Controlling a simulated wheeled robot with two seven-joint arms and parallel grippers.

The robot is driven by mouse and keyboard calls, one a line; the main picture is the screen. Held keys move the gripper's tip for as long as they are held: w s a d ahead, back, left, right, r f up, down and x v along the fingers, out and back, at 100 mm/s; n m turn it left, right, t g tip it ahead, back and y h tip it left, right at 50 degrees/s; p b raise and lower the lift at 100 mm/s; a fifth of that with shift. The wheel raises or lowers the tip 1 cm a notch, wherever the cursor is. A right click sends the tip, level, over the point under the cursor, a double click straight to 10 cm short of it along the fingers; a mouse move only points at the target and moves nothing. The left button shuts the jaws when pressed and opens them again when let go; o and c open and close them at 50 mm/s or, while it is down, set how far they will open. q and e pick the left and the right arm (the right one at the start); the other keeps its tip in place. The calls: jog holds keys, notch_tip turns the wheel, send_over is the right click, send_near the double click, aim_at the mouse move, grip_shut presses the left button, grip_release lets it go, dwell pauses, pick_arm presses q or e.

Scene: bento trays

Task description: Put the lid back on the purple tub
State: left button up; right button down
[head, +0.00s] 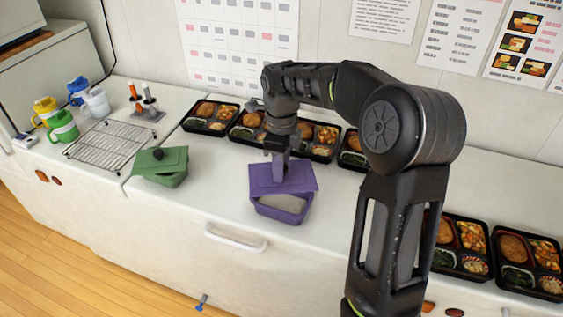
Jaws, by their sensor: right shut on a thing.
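The purple tub (283,214) stands on the white counter near its front edge, with pale contents showing at its front. My right gripper (284,172) points down over the tub and is shut on the purple lid (262,183), probably by its handle, which the fingers hide. The lid covers the back part of the tub and sits off toward the back, leaving the front open. I cannot tell whether the lid touches the rim. My left gripper is not in view.
A green tub (172,180) with its green lid (160,159) askew stands to the left. A wire rack (105,146), several jugs and a holder with bottles are farther left. Black bento trays (204,117) line the back and right. The counter between the tubs is clear.

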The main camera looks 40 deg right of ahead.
jog(key=shift+w+f, duration=0.15)
jog(key=shift+f, duration=0.15)
notch_tip(320, 180, down, 4)
jog(key=b, duration=0.3)
jog(key=shift+f+b, duration=0.1)
jog(key=shift+b, duration=0.2)
jog(key=shift+f+b, duration=0.55)
jog(key=shift+f, duration=0.35)
jog(key=shift+f, duration=0.1)
dwell(0.8)
dwell(0.8)
jog(key=c, duration=0.5)
grip_release()
